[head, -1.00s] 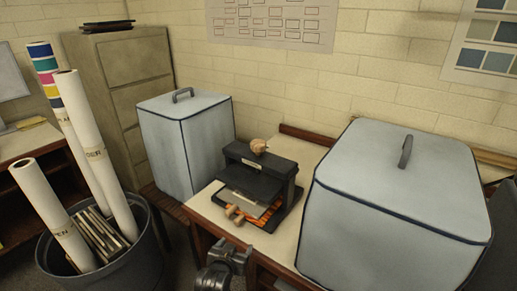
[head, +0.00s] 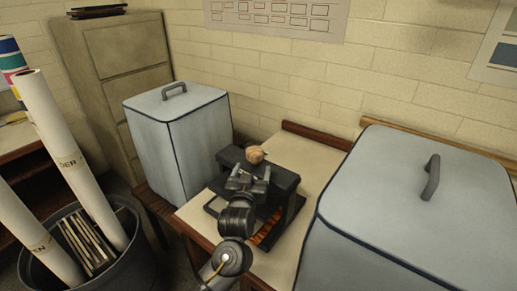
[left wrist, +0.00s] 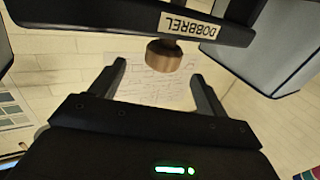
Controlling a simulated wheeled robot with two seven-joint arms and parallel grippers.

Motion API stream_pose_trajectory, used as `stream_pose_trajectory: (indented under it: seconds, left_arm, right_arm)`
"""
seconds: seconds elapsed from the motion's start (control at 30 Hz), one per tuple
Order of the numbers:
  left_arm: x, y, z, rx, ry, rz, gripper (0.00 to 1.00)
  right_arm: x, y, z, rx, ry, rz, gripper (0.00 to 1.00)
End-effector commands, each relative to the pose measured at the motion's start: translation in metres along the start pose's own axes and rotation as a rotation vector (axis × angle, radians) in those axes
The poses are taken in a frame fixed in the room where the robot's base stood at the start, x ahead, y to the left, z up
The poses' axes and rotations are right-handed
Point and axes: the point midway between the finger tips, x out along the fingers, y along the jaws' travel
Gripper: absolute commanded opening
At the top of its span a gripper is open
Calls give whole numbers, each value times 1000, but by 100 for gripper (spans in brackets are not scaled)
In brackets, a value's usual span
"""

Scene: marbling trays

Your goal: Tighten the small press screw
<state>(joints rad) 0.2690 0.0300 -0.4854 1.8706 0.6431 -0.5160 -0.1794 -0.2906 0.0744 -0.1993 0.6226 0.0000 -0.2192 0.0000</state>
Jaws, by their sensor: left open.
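The small press (head: 287,187) is black and stands on the table between two grey covered boxes. Its screw knob (head: 256,154) is round and wooden, on top of the press. In the left wrist view the knob (left wrist: 163,56) shows beside the press's dark beam (left wrist: 110,17), which carries a "DOBBREL" label. My left gripper (head: 250,172) is in front of the press, just short of the knob. In the left wrist view its fingers (left wrist: 159,73) are open and empty, with the knob beyond the tips, between their lines. My right gripper is not in view.
A grey covered box (head: 180,140) stands left of the press and a larger one (head: 400,220) stands close on the right. A bin (head: 125,262) with paper rolls is at the lower left. Bare tabletop (head: 305,153) shows behind the press.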

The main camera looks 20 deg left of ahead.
Motion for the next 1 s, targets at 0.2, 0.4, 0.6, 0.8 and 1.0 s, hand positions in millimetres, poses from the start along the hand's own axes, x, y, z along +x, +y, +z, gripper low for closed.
stream_pose_trajectory:
  seconds: [0.2,0.4,0.6,0.8,1.0]
  left_arm:
    - [29,-6,-3,4,0,-8,76]
    - [68,-4,-2,4,-1,-5,76]
    - [94,-3,-1,3,-2,-3,76]
    - [105,-2,1,1,-2,-1,76]
    - [106,-2,1,1,-1,0,76]
  right_arm:
    - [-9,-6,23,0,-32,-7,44]
    - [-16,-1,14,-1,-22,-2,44]
    - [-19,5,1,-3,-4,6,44]
    - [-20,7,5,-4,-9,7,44]
    - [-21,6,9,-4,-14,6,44]
